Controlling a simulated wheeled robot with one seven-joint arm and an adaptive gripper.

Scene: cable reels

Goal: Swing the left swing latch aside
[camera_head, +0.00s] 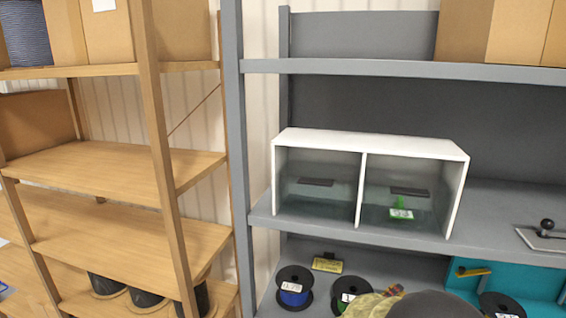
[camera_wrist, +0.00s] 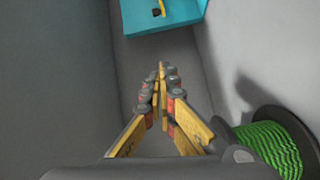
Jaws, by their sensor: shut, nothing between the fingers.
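A yellow bar with a dark end (camera_head: 473,271), which looks like a swing latch, sits on the left part of a teal panel or case (camera_head: 528,280) on the lower grey shelf. In the wrist view a small yellow-and-black piece (camera_wrist: 159,9) shows on the teal surface (camera_wrist: 140,25) at the top edge; it looks like the same latch. My gripper (camera_wrist: 161,72) is shut and empty, its fingertips together, pointing toward the teal surface and apart from it. In the head view my gripper shows only partly at the bottom edge, its fingertips not clear.
A reel with green cable (camera_wrist: 272,145) stands close to the right of my gripper. A reel with blue cable (camera_head: 294,288) and a yellow label block (camera_head: 327,265) are further left. The shelf above holds a white two-bay cabinet (camera_head: 365,142) and a black-knobbed plate (camera_head: 543,238).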

